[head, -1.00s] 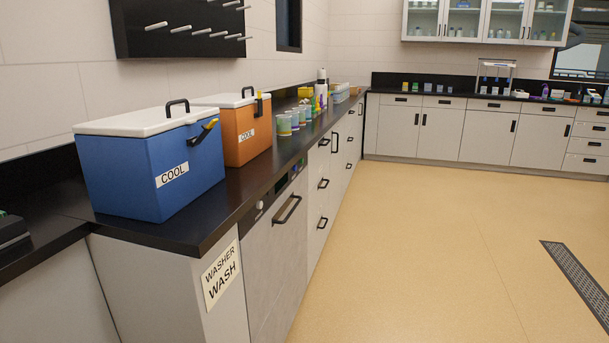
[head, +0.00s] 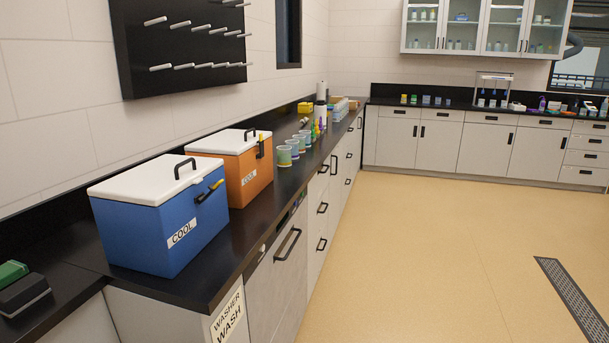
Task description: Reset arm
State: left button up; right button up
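Neither of my grippers nor my arms shows in the head view. The task names no object. A blue cool box (head: 160,225) with a white lid stands on the black counter (head: 262,222) at the left, its lid shut. An orange cool box (head: 245,172) with a white lid stands just behind it, also shut.
Several cups (head: 285,155) stand on the counter beyond the boxes. A sign reading WASHER WASH (head: 228,316) is on the cabinet end. A peg board (head: 185,48) hangs on the left wall. The tan floor (head: 430,250) is clear, with a drain grate (head: 580,300) at right.

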pick_arm(q)
jog(key=shift+r, duration=0.3)
pick_arm(e)
jog(key=shift+s, duration=0.3)
jog(key=shift+r, duration=0.1)
dwell(0.4)
